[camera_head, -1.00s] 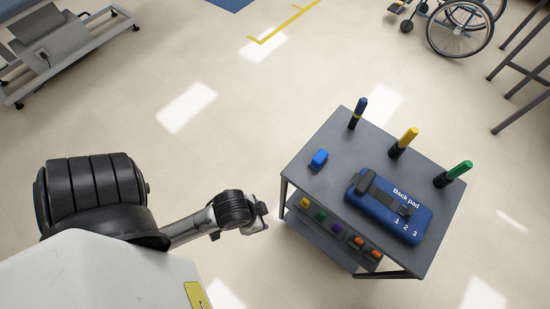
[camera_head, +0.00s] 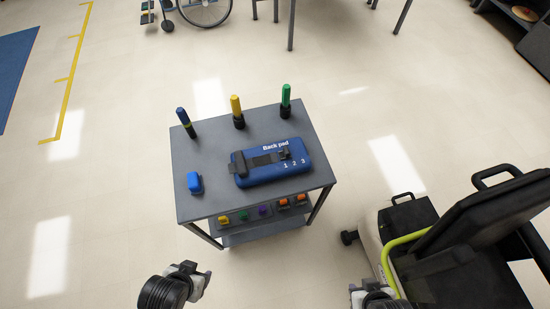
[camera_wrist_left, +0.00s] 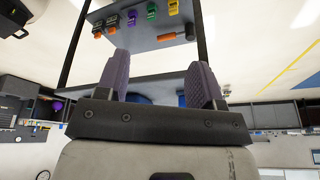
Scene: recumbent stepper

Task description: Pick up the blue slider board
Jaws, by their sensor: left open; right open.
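I cannot pick out a blue slider board for certain in these frames. A dark blue pad (camera_head: 270,174) marked "Back pad" and "1 2 3", with black straps, lies on the grey cart top (camera_head: 215,150). A small blue block (camera_head: 195,182) sits on the cart's front left. My left gripper (camera_head: 198,275) is in front of the cart, open and empty. Its purple fingers (camera_wrist_left: 163,80) stand apart in the left wrist view, with the cart's lower shelf (camera_wrist_left: 145,35) beyond. My right gripper (camera_head: 357,290) is at the bottom edge, mostly cut off, apart from the cart.
Blue, yellow and green handles (camera_head: 236,110) stand along the cart's back edge. Several coloured clips (camera_head: 264,210) are on the lower shelf. A black-seated machine (camera_head: 440,250) with a lime rail stands at right. A wheelchair (camera_head: 190,12) is far back. Floor left of the cart is clear.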

